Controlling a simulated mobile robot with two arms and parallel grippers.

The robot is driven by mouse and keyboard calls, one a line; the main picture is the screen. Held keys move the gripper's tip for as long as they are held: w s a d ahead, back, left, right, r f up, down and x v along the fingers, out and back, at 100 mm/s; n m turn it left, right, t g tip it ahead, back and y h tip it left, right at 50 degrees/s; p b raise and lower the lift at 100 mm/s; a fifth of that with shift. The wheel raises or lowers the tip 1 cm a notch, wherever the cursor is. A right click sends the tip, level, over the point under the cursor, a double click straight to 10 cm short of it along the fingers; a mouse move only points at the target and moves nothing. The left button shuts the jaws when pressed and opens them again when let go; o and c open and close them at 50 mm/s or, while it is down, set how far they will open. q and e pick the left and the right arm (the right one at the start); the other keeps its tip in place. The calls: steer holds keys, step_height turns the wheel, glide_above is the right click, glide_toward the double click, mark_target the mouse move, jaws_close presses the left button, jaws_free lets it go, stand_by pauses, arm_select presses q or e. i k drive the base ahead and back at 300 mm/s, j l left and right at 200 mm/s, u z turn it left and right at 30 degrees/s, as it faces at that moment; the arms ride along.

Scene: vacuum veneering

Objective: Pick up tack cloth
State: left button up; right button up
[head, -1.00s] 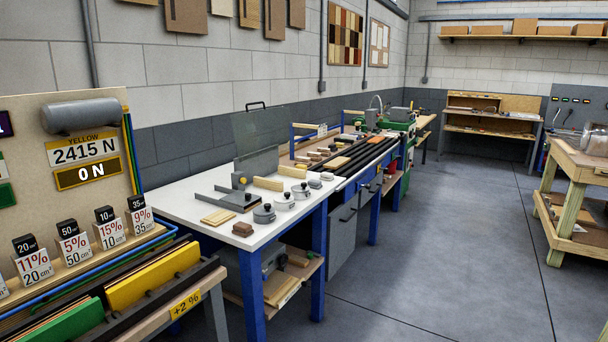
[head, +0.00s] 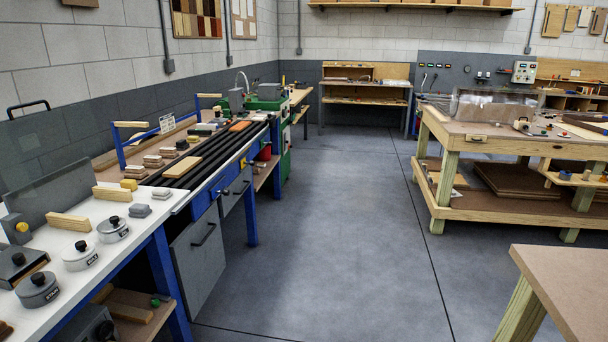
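I cannot make out a tack cloth for certain. A small flat orange piece (head: 240,126) lies at the far end of the black-railed bench (head: 218,160) on the left, too small to identify. A small yellow block (head: 129,184) and grey pads (head: 140,210) lie on the white-topped table (head: 185,203) in the left foreground. Neither of my grippers shows in the head view.
Round lidded tins (head: 80,256) stand on the white table. A wide grey floor aisle (head: 320,220) is open through the middle. A wooden bench (head: 470,133) stands at right, and a brown tabletop (head: 565,280) juts into the lower right corner.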

mark_target(191, 139)
steer(key=i+l+z, duration=0.2)
steer(key=i, duration=1.8)
steer(key=i+l+u, duration=0.1)
steer(key=i+u, duration=0.35)
steer(key=i+l+u, duration=0.25)
steer(key=i+u, duration=0.25)
steer(key=i+l+u, duration=0.7)
steer(key=l+u, duration=0.2)
